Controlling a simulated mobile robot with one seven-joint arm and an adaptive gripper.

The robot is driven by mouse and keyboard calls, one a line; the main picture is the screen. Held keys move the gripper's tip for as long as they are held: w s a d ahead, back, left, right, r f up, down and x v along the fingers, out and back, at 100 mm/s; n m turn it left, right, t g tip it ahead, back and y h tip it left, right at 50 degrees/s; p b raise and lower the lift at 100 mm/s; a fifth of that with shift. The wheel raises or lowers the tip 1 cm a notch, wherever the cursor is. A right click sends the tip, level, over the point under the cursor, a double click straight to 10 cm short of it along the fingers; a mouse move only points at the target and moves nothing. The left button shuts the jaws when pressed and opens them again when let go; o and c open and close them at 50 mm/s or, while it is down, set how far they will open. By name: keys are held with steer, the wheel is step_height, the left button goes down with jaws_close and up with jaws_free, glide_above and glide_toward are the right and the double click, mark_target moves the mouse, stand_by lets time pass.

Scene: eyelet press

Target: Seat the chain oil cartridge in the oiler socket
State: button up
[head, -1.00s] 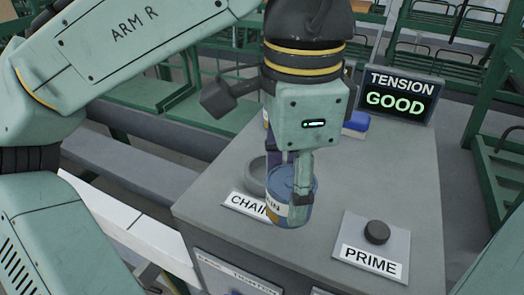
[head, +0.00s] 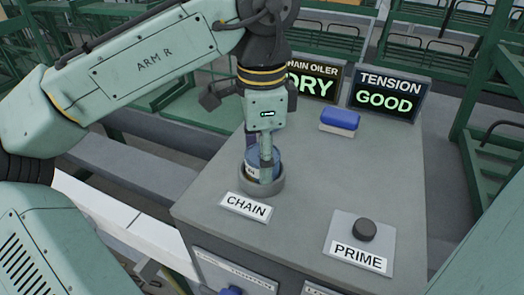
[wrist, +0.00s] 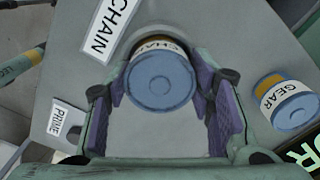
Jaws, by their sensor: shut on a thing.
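The chain oil cartridge (head: 251,170) is a blue can with a white and yellow label. In the wrist view the cartridge (wrist: 162,82) shows its blue end and part of the word CHAIN. My gripper (head: 264,172) is shut on it, one finger on each side; the purple pads of my gripper (wrist: 165,100) show in the wrist view. The oiler socket (head: 274,188) is a grey ring behind the CHAIN label (head: 246,207). The cartridge's lower end is inside the ring's outline, hidden by the near rim. I cannot tell whether it touches the bottom.
A GEAR cartridge (wrist: 286,100) stands to the right in the wrist view. The PRIME button (head: 364,230) is at the front right of the bench. A blue-topped block (head: 340,122) lies at the back. Screens read DRY (head: 312,85) and TENSION GOOD (head: 384,98). The bench's middle is clear.

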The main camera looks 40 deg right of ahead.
steer(key=shift+f, duration=0.1)
steer(key=o, duration=1.3)
steer(key=shift+c, duration=0.2)
step_height(320, 180, up, 12)
